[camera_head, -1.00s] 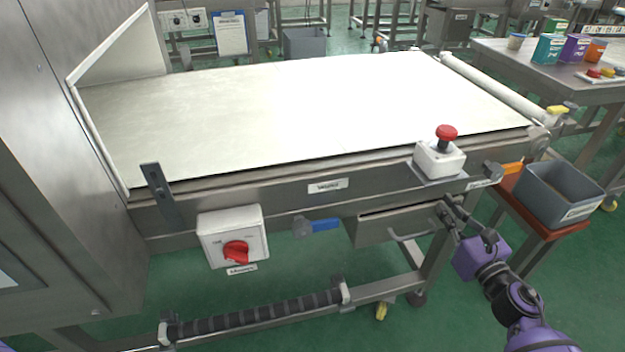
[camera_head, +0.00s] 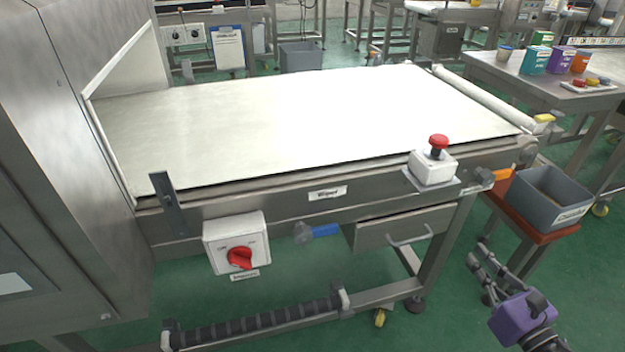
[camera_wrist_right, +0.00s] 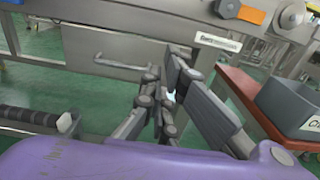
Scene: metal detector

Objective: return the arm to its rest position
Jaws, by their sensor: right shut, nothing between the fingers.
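My right gripper (camera_head: 478,262) is at the lower right of the head view, over the green floor and apart from the conveyor frame. Its purple wrist body (camera_head: 522,318) is below it. In the right wrist view the fingers (camera_wrist_right: 170,85) are close together and hold nothing. The drawer (camera_head: 405,228) under the conveyor is beyond them and looks nearly closed. My left gripper is in neither view.
The conveyor belt (camera_head: 290,120) is empty. A red stop button (camera_head: 438,141) stands on its front edge, and a red rotary switch (camera_head: 239,258) is below. A grey bin (camera_head: 548,200) sits on a red-topped stand at right. Green floor is free around my gripper.

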